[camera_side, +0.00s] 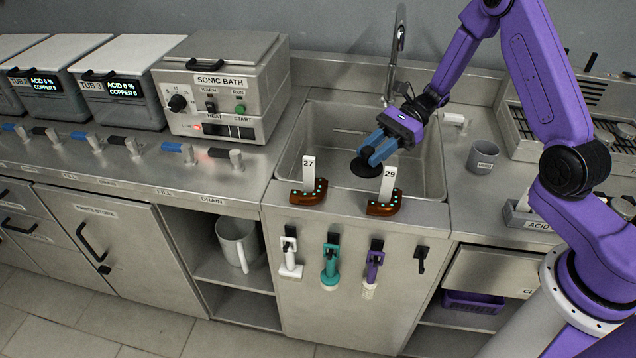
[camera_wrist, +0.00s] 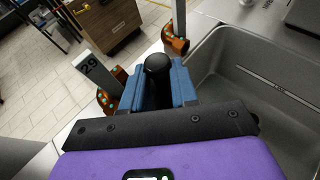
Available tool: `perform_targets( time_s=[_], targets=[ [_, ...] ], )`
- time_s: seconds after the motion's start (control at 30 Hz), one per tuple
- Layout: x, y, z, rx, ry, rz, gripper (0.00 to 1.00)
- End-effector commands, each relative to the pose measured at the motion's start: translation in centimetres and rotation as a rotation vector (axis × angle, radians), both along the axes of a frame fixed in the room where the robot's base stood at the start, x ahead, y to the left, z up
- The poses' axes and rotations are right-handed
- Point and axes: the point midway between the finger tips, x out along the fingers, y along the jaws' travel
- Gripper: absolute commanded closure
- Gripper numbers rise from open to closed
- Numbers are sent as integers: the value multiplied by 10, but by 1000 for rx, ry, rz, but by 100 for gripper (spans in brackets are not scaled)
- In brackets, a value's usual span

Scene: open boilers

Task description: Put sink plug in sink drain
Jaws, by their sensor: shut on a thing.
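My gripper (camera_side: 376,152) is over the sink basin (camera_side: 330,130), its blue fingers pointing down and shut on the black sink plug (camera_side: 366,169). In the wrist view the plug's dark rounded knob (camera_wrist: 157,68) sits between the fingertips of my gripper (camera_wrist: 165,82). The plug's dark round base shows below the fingers in the side view. I cannot tell whether it touches the sink floor. I cannot make out the sink drain; the plug and fingers may hide it.
Two brown holders with tags 27 (camera_side: 309,175) and 29 (camera_side: 387,185) stand on the sink's front ledge. The faucet (camera_side: 398,45) rises behind the basin. A grey mug (camera_side: 483,156) stands right of it. The sonic bath (camera_side: 220,85) is at left.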

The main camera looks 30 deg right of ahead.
Motion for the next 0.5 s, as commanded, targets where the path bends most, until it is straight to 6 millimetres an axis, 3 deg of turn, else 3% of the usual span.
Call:
perform_targets(
  time_s=[0.23,0.5],
  targets=[
    [25,10,-21,0,5,-304,100],
    [45,0,-53,-1,6,-604,100]
  ],
)
